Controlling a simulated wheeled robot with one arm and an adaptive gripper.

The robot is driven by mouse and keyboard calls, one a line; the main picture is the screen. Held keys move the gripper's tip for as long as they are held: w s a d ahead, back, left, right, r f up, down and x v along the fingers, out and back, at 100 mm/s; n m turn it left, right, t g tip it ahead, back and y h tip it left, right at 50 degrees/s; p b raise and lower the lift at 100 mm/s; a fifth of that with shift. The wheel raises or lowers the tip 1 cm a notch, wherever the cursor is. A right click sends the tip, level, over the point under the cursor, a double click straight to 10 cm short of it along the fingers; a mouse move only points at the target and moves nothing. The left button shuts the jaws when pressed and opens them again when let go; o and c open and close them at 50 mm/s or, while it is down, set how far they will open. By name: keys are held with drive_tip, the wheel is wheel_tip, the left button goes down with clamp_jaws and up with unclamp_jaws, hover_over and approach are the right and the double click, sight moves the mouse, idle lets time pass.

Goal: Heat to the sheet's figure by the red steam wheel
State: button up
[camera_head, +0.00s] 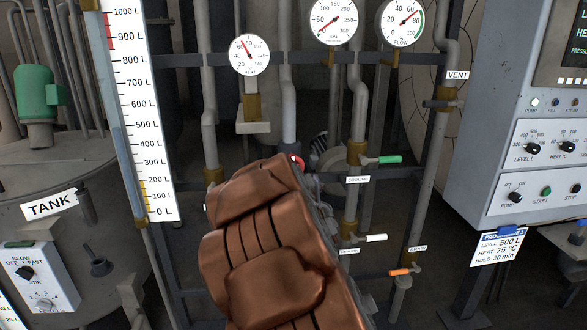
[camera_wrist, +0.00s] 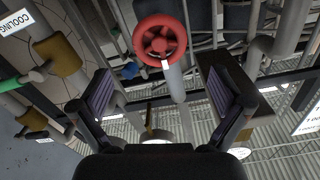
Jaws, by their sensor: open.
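The red steam wheel (camera_wrist: 160,40) shows whole in the wrist view, ahead of my gripper (camera_wrist: 158,92). My gripper is open, its two dark pads to either side below the wheel in the picture, with nothing between them. In the head view only a bit of red wheel (camera_head: 297,161) shows past my brown arm, which hides the rest. The sheet (camera_head: 497,246) hangs under the control panel and reads level 500 L, heat 75 °C, hold 20 min. The heat gauge (camera_head: 249,55) has a red needle pointing up and left; its exact figure is too small to read.
The green cooling handle (camera_head: 390,159), a white handle (camera_head: 376,238) and an orange handle (camera_head: 399,271) stick out right of my arm. Pipes stand close around the wheel. The control panel (camera_head: 540,130) is at right, the tank (camera_head: 50,170) at left.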

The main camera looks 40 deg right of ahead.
drive_tip(key=shift+p+x, duration=0.6)
drive_tip(key=shift+x, duration=2.8)
drive_tip(key=shift+w+d, duration=0.3)
drive_tip(key=shift+w, duration=0.05)
drive_tip(key=c, duration=1.2)
